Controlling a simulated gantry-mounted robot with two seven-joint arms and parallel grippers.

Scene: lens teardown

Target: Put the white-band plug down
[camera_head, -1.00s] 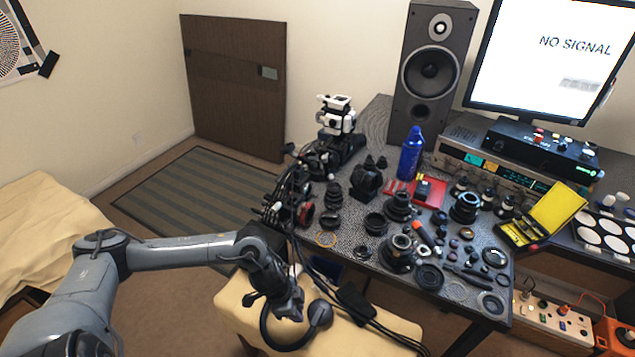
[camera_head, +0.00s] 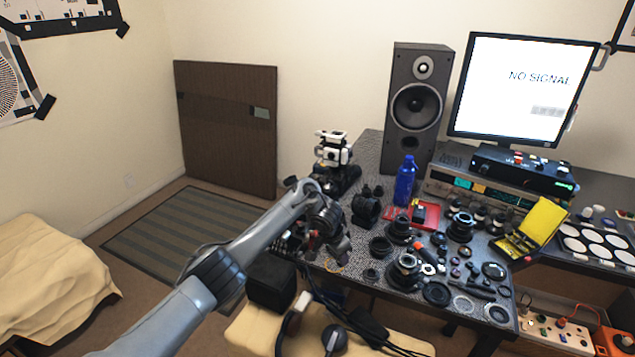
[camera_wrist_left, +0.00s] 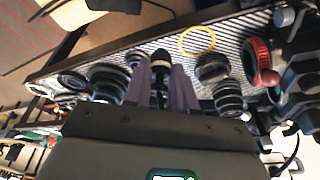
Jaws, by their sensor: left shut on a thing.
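My left gripper (camera_head: 340,254) is over the near left part of the lens table in the head view. In the left wrist view its two fingers (camera_wrist_left: 160,80) are shut on the white-band plug (camera_wrist_left: 160,57), a small dark piece with a pale band near its tip. The plug points away from the wrist, over the striped table top (camera_wrist_left: 225,38). I cannot tell whether it touches the table. In the head view the plug is too small and hidden to make out. My right gripper is not in view.
A thin yellow ring (camera_wrist_left: 197,40) lies just beyond the fingers. Dark lens parts (camera_wrist_left: 212,68) stand close on the right, with a red-ringed lens (camera_wrist_left: 263,65) further right. More dark barrels (camera_wrist_left: 108,82) are on the left. A blue bottle (camera_head: 405,182) stands further back.

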